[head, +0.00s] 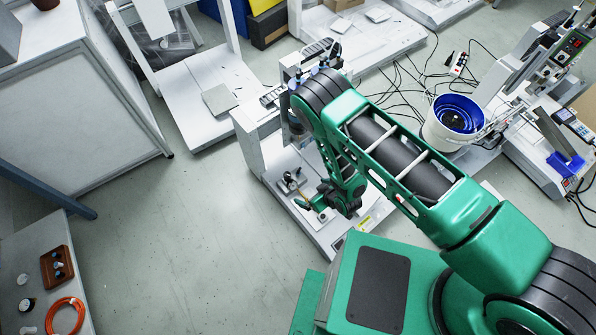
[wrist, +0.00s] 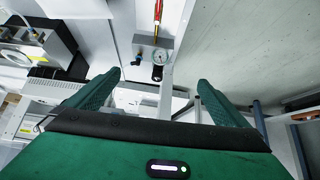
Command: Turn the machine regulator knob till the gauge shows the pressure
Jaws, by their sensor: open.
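A dark knob (wrist: 157,73) shows just below the gauge, apparently the regulator knob. My gripper (wrist: 157,79) is open, with one green finger on each side of the picture. The knob appears between the fingertips, and neither finger is seen touching it. In the head view my gripper (head: 322,203) is beside the white gantry machine (head: 256,130), low over its base. My arm hides part of the machine there, and I cannot make out the gauge.
A red and yellow part (wrist: 157,18) rises above the gauge, and a blue fitting (wrist: 116,61) juts out left. In the head view a blue-lined bowl (head: 459,113) and loose cables lie to the right.

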